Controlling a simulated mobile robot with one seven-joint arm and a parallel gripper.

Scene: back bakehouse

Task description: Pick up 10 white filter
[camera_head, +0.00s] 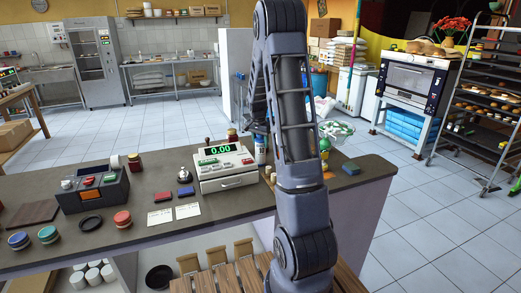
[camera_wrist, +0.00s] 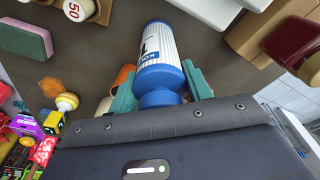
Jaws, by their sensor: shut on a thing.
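A white ribbed filter cartridge with blue ends (camera_wrist: 158,48) is in the middle of the wrist view, with dark lettering on its side. My gripper (camera_wrist: 160,84) has its teal fingers on either side of the filter near its blue end, shut on it. In the head view a white and blue cylinder (camera_head: 260,150) shows on the counter just left of my arm and looks like the same filter. My arm hides most of the gripper there. The number on the label cannot be read clearly.
A green sponge (camera_wrist: 25,40) and a white-topped item marked 50 (camera_wrist: 75,10) lie near the filter. Colourful packets (camera_wrist: 22,125) are at lower left.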

